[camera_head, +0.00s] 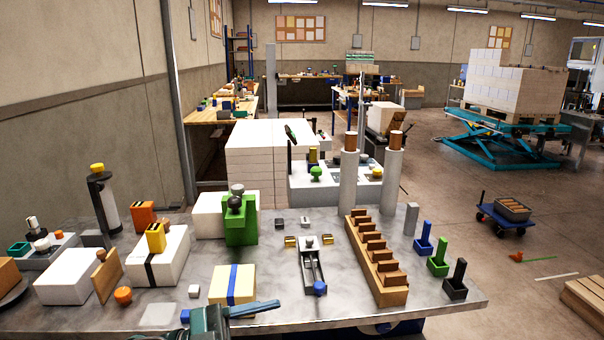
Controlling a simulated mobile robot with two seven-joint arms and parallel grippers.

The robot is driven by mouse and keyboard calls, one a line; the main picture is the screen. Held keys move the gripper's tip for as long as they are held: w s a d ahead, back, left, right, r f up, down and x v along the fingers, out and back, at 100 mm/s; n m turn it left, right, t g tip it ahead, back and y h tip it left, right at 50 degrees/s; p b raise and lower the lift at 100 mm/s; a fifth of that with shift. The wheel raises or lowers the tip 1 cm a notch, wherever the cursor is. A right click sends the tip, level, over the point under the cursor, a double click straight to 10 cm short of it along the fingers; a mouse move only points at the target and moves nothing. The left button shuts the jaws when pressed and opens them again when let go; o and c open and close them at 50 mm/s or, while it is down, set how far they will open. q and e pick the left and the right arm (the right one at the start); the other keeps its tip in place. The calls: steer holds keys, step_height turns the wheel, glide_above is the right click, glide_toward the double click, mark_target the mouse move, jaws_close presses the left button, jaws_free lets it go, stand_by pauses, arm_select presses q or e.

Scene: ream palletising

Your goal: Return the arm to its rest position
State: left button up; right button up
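My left gripper (220,311) shows at the bottom edge, left of centre, in front of the table's front edge. It is dark teal with blue finger parts standing apart on both sides, and I see nothing held in it. Most of the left arm is below the picture. My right arm and gripper are out of view. The grey worktable (420,285) lies beyond the gripper. A ream with a blue band (222,284) lies close behind the gripper.
Floor at the right is partly clear.

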arm_select(q)
steer(key=a+f+n+t+y+p, duration=0.1)
steer(key=a+f+n+t+y, duration=0.5)
steer(key=f+n+t+y, duration=0.9)
steer(key=s+a+f+n+g, duration=0.1)
steer(key=s+f+n+g, duration=0.1)
steer(key=s+f+g, duration=0.2)
steer(key=s+a+f+n+g+y, duration=0.1)
steer(key=s+f+n+g, duration=0.1)
steer(key=s+f, duration=0.3)
steer(key=s+g, duration=0.1)
steer(key=s, duration=0.2)
steer(key=shift+a+n+g, duration=0.3)
steer(key=shift+a+g, duration=0.05)
steer(key=shift+g, duration=0.05)
steer(key=shift+f, duration=0.1)
